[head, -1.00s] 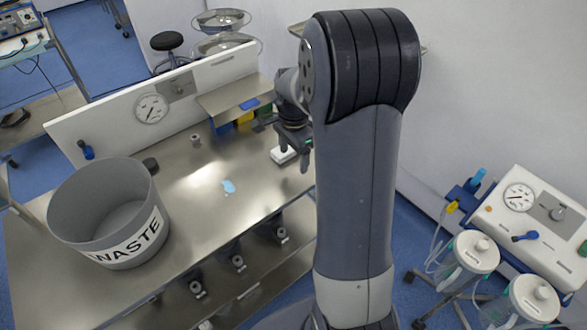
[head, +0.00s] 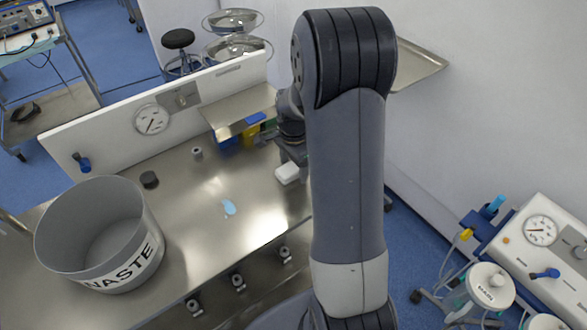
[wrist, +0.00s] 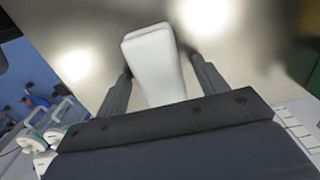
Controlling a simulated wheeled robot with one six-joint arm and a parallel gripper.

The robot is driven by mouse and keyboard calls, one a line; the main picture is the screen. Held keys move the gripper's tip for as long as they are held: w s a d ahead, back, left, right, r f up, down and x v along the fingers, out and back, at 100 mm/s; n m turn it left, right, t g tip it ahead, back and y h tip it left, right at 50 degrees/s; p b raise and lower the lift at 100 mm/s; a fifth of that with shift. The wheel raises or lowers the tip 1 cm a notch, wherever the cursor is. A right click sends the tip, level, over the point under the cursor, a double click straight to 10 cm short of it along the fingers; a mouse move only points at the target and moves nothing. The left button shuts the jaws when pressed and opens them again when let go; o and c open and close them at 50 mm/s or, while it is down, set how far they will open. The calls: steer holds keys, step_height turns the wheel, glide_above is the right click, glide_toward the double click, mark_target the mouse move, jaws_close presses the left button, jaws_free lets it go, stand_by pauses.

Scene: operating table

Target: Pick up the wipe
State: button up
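The wipe seems to be the white, rounded block (head: 287,172) on the steel table, right of a light-blue patch (head: 229,207). In the wrist view the white wipe (wrist: 155,62) lies lengthwise between the two dark fingers of my gripper (wrist: 162,70). The fingers are open, one on each side of it. A narrow gap shows at the right finger; the left finger is very close, and I cannot tell if it touches. In the head view my gripper is mostly hidden behind my arm, beside the wipe.
A grey waste bin (head: 140,262) stands at the table's left. A dark round piece (head: 149,180) and a small metal piece (head: 197,153) lie near the back panel (head: 115,130). A raised shelf (head: 235,108) with blue and yellow boxes is behind. The table middle is mostly clear.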

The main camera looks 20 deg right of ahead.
mark_target(293, 166)
steer(key=c, duration=1)
steer(key=shift+o, duration=0.2)
step_height(293, 166, up, 10)
steer(key=o, duration=0.4)
steer(key=c, duration=0.3)
steer(key=shift+w+a, duration=0.1)
